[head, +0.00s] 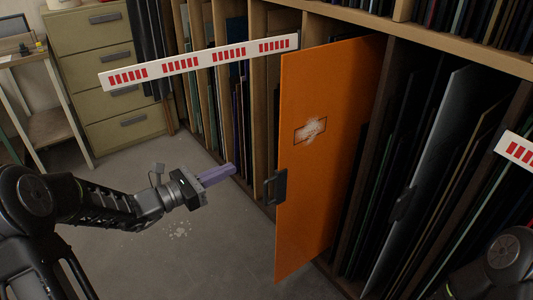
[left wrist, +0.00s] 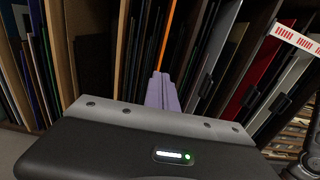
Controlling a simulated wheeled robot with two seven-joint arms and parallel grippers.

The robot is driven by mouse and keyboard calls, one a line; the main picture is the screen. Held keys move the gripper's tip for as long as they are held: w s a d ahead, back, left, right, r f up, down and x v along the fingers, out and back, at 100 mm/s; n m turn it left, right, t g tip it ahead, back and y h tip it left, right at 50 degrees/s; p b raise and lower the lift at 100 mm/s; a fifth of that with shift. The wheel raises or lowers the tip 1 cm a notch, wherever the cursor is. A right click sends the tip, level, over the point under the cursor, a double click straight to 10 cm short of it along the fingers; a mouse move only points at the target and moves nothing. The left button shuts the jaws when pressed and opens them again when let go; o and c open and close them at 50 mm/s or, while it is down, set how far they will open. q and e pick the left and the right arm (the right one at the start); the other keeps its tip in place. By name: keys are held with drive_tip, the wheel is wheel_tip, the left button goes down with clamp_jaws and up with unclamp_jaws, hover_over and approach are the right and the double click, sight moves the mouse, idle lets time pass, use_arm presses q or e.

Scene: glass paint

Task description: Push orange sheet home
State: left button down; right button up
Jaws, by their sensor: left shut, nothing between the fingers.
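The orange sheet (head: 320,190) stands upright in a slot of the wooden rack and sticks out well past the sheets around it. It has a black handle (head: 277,187) near its front edge and a whitish smeared mark (head: 310,130) on its face. In the left wrist view the orange sheet (left wrist: 168,32) shows edge-on as a thin line just beyond my fingers. My left gripper (head: 233,169) has purple fingers, shut and empty, left of the sheet's front edge and apart from it. It also shows in the left wrist view (left wrist: 160,78). My right gripper is out of view.
A white strip with red marks (head: 200,62) crosses in front of the rack; another (head: 518,151) is at right. A grey sheet with a handle (head: 425,165) juts out right of the orange one. Drawers (head: 100,75) stand at back left. Floor at left is clear.

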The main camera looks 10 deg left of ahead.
use_arm(q)
drive_tip(key=shift+d, duration=0.1)
drive_tip(key=x, duration=1.4)
drive_tip(key=shift+b, duration=0.35)
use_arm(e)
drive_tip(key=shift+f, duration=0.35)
use_arm(q)
drive_tip(key=shift+w, duration=0.15)
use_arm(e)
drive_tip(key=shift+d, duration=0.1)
